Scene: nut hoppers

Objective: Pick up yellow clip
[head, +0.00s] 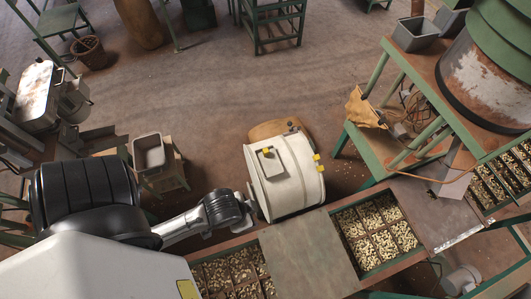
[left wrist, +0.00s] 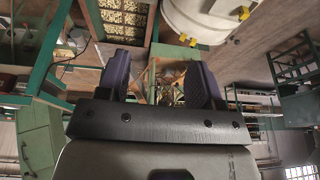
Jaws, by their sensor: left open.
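Small yellow clips show on a cream-white drum in the head view: one on its upper left (head: 266,151) and two close together at its right rim (head: 318,163). In the left wrist view, yellow clips show at the drum's lower edge (left wrist: 188,40) and further right (left wrist: 243,13). My left gripper (left wrist: 162,82) is open, with its two dark fingers apart and no clip between them. The drum lies above and to the right of the fingers in that view. In the head view my left arm reaches to the drum's left side, and its fingers are hidden. My right gripper is not in view.
Compartment trays of nuts (head: 378,231) line the bench below the drum, with a flat metal lid (head: 308,254) between them. A green-framed table (head: 372,150) with cables stands at the right. A small stool with a grey bin (head: 149,151) stands left. Open floor lies behind.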

